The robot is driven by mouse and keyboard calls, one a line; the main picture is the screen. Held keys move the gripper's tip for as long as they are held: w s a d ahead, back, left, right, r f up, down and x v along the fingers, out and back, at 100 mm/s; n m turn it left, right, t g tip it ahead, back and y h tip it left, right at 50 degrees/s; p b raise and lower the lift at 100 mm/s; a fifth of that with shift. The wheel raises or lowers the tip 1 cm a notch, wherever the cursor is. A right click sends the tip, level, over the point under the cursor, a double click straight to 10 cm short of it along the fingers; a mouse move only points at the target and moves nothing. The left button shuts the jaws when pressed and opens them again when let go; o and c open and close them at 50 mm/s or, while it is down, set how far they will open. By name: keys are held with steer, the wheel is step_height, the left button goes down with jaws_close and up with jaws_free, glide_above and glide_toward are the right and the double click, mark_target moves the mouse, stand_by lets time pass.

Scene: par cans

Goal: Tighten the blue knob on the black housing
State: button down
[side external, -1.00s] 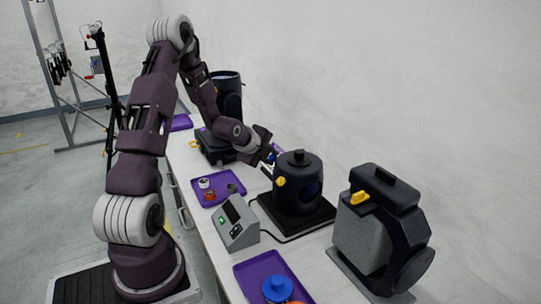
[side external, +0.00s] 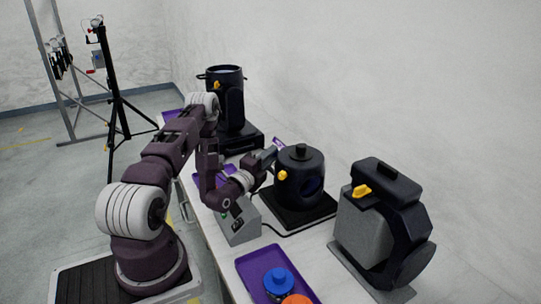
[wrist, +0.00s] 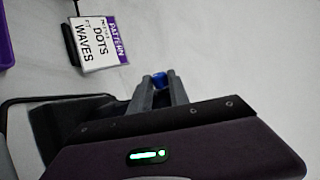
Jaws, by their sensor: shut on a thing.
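My gripper (wrist: 160,82) is shut on a small blue piece, which looks like the blue knob (wrist: 160,79); mostly the fingers hide it. In the side external view my gripper (side external: 271,158) is just left of the middle black housing (side external: 308,187), a round can with a top cap. Whether the knob touches that housing cannot be told. A yellow knob (side external: 283,175) shows on the housing's front left.
A tall black can (side external: 229,95) stands behind my arm. A grey-and-black lamp (side external: 380,225) stands at right. A purple tray (side external: 252,262) with blue and orange round parts is in front. A grey box (side external: 240,229) sits beside my wrist. A pattern card (wrist: 101,44) stands nearby.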

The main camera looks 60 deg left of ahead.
steer(key=shift+a+t+y, duration=0.25)
steer(key=shift+t+y, duration=0.05)
steer(key=shift+t, duration=0.3)
stand_by(1.6)
steer(key=c, duration=1.3)
jaws_free()
steer(key=shift+c, duration=0.2)
steer(key=shift+o, duration=0.4)
steer(key=shift+d, duration=0.1)
